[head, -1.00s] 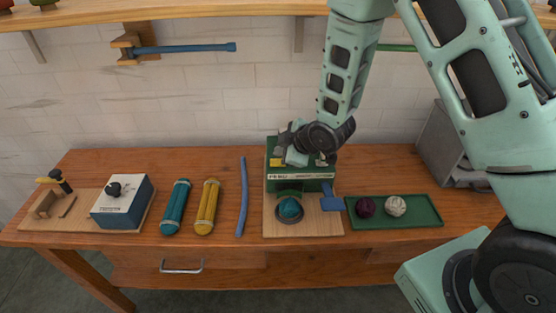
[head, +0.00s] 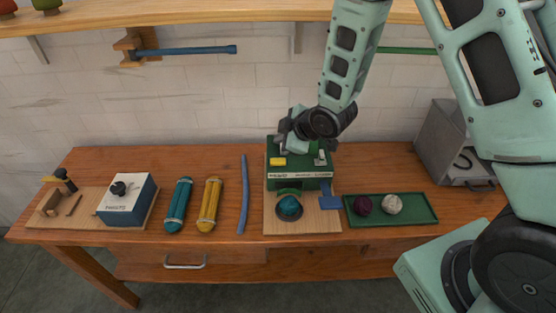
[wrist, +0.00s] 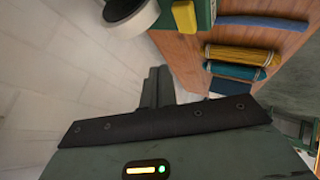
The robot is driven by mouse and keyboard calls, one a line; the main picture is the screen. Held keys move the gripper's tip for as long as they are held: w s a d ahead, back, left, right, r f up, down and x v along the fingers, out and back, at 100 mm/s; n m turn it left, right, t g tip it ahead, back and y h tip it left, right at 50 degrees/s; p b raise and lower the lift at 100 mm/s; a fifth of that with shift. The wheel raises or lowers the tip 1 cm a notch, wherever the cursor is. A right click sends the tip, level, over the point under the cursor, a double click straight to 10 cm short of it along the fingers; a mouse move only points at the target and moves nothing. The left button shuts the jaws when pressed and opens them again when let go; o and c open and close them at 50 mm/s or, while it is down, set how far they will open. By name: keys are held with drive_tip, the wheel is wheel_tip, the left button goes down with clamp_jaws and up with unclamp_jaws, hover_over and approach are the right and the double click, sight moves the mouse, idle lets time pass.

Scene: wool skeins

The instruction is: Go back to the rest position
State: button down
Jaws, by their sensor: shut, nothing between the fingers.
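My gripper (wrist: 158,75) is shut and empty; its dark fingers lie together in the wrist view. In the head view my gripper (head: 285,132) is above and behind the green machine (head: 300,181), in front of the tiled wall. The machine has a yellow part on top and stands on a light wooden board (head: 270,217). A teal ball of wool (head: 289,207) sits in a round holder at its front. A dark purple ball (head: 363,205) and a cream ball (head: 392,204) lie on the green tray (head: 415,215).
A teal skein (head: 177,205), a yellow skein (head: 209,205) and a blue bar (head: 243,195) lie left of the machine. A white and blue box (head: 126,200) stands further left. A grey metal box (head: 448,145) is at right. A shelf (head: 220,14) runs above.

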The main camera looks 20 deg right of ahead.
drive_tip(key=shift+s+a+r, duration=0.1)
drive_tip(key=shift+a+r, duration=0.05)
drive_tip(key=shift+a, duration=0.05)
drive_tip(key=s+a+r+m+g+h, duration=0.1)
drive_tip(key=s+a+r+m+g, duration=0.15)
drive_tip(key=s, duration=0.35)
drive_tip(key=s+a+r+m+g, duration=0.1)
drive_tip(key=s+a+r, duration=0.3)
drive_tip(key=s, duration=0.1)
drive_tip(key=s+r+m+g+h, duration=0.1)
drive_tip(key=s+r+g, duration=0.1)
drive_tip(key=s, duration=0.8)
drive_tip(key=s+r+m+g+h+b, duration=0.1)
drive_tip(key=s+r+g, duration=0.2)
drive_tip(key=s, duration=0.8)
drive_tip(key=shift+s+r, duration=0.15)
drive_tip(key=shift+r, duration=0.35)
